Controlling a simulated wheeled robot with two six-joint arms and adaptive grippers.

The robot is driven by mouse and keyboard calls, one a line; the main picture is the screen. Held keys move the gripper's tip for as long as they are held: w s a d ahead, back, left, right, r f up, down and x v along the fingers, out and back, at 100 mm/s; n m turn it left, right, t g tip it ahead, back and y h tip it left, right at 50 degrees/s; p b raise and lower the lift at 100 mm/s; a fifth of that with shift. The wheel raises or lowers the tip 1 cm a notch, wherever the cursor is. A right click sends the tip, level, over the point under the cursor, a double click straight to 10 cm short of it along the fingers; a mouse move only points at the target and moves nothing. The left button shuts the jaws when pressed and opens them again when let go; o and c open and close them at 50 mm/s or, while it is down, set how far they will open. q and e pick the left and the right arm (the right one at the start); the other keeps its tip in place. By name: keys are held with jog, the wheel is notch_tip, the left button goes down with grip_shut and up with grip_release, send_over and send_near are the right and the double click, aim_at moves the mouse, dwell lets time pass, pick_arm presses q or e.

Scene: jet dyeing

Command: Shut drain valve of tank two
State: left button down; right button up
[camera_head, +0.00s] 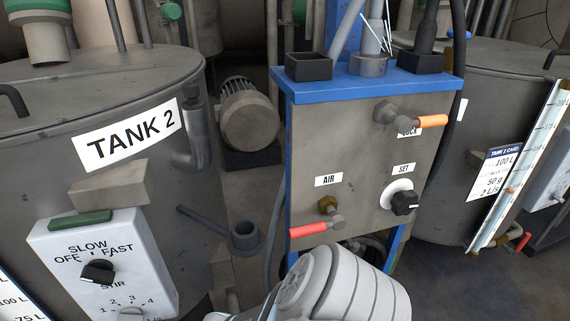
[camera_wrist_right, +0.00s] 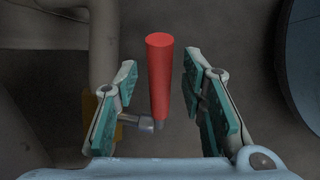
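Tank 2 (camera_head: 60,190) is the grey drum at the left of the head view, with a "TANK 2" label (camera_head: 128,134). In the right wrist view a red valve handle (camera_wrist_right: 160,75) stands lengthwise between the fingers of my right gripper (camera_wrist_right: 158,68). The gripper is open, with a gap on both sides of the handle. The handle joins a grey metal stem (camera_wrist_right: 143,124), and a brass-coloured part (camera_wrist_right: 96,120) shows partly behind the left finger. No label shows near this handle. My left gripper is in neither view.
A blue-framed panel (camera_head: 360,150) stands mid-view with a red-handled AIR valve (camera_head: 308,229), an orange-handled valve (camera_head: 431,121) and a black SET knob (camera_head: 404,202). A stir control box (camera_head: 100,262) fronts Tank 2. A grey pipe (camera_wrist_right: 103,45) runs left of the red handle.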

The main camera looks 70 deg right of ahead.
jog(key=shift+s+d+f, duration=0.15)
jog(key=shift+s+f, duration=0.05)
notch_tip(320, 180, up, 14)
jog(key=s+a+t+y+p, duration=0.2)
jog(key=s+t+p, duration=0.1)
jog(key=p, duration=1.1)
jog(key=s+r+m+p, duration=0.1)
jog(key=s+m+p, duration=0.2)
jog(key=s+p, duration=0.4)
jog(key=s+a+r+m+y+p, duration=0.1)
jog(key=s+m+p, duration=0.2)
jog(key=s+p, duration=0.5)
jog(key=s, duration=0.8)
jog(key=shift+s+a+r+m, duration=0.2)
jog(key=shift+s+r+m, duration=0.05)
jog(key=shift+r+m, duration=0.15)
